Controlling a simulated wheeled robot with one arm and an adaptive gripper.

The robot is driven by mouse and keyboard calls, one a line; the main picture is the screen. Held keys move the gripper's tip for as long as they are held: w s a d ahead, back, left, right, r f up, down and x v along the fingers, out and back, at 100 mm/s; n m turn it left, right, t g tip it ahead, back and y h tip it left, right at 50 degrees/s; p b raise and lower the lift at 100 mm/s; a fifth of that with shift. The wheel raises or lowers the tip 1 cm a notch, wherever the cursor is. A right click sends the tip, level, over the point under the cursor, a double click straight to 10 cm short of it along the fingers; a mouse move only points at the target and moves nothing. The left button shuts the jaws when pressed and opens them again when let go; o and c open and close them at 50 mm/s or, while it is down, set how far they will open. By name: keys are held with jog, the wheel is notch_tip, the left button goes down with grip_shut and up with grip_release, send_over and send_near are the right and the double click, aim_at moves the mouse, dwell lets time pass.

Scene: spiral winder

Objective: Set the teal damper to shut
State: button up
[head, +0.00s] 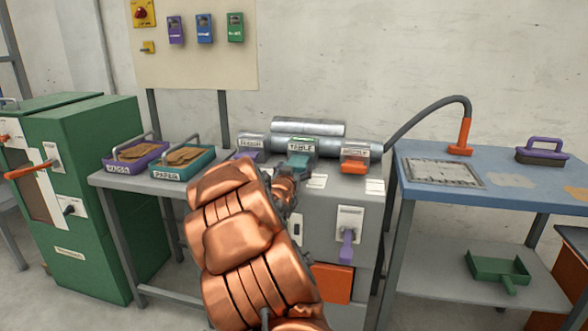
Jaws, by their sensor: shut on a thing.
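The teal damper (299,159) sits on the grey pipe at the back of the grey bench, under a label that seems to read TABLE. My copper-coloured arm reaches up to it from the front. My gripper (293,176) is at the damper's near side, small and partly hidden behind my own wrist. It is shut on the teal damper. The slide's exact position is hard to tell at this size.
A purple damper (247,155) is to the left and an orange damper (354,165) to the right on the same pipe. A purple-handled switch (347,244) is on the bench front. Purple (135,158) and teal (184,164) trays stand left. A blue table (435,204) is right.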

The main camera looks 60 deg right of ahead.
jog(key=shift+w+d, duration=0.4)
jog(key=shift+d, duration=0.2)
jog(key=o, duration=1.4)
jog(key=shift+o, duration=0.7)
jog(key=shift+s, duration=0.1)
jog(key=v, duration=1.2)
